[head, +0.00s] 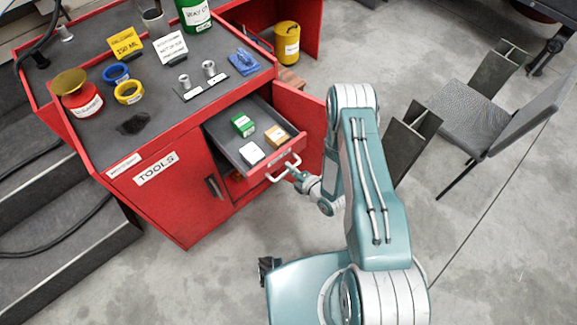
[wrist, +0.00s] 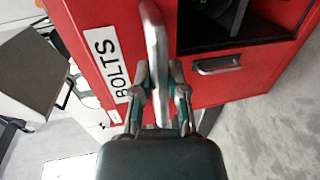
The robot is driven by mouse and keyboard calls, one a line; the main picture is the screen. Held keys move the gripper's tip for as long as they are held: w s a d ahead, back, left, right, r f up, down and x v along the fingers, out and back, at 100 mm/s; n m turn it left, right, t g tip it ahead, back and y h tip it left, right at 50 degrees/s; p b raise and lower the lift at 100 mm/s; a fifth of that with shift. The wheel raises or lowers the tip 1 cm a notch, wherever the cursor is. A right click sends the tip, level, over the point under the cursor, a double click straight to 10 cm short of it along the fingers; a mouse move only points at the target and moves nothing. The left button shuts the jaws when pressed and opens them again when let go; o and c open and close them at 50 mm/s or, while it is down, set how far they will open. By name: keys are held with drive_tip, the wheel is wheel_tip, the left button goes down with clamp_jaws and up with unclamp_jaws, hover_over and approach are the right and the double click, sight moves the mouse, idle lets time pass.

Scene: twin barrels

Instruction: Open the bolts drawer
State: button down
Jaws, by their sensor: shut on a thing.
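The bolts drawer (head: 222,140) is pulled out of the red tool cabinet in the head view. Inside it are a green box (head: 243,125), a white box (head: 251,153) and an orange box (head: 277,136). Its pale bar handle (head: 284,168) is at the front. In the wrist view my gripper (wrist: 159,85) is shut on this drawer handle (wrist: 155,40), with one finger on each side of the bar. A white label reading BOLTS (wrist: 108,68) is on the red surface behind it. My gripper (head: 299,175) is small and partly hidden in the head view.
The red cabinet (head: 180,195) has a TOOLS label and a dark door handle. A red panel (head: 301,120) stands out beside the drawer. Its top holds tape rolls, signs and containers. A grey chair (head: 475,120) stands at the right. Bare floor (head: 215,270) lies in front.

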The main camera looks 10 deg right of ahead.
drive_tip(key=shift+f, duration=0.2)
drive_tip(key=c, duration=0.6)
unclamp_jaws()
drive_tip(key=shift+c, duration=0.2)
drive_tip(key=shift+r, duration=0.1)
drive_tip(key=v, duration=1.2)
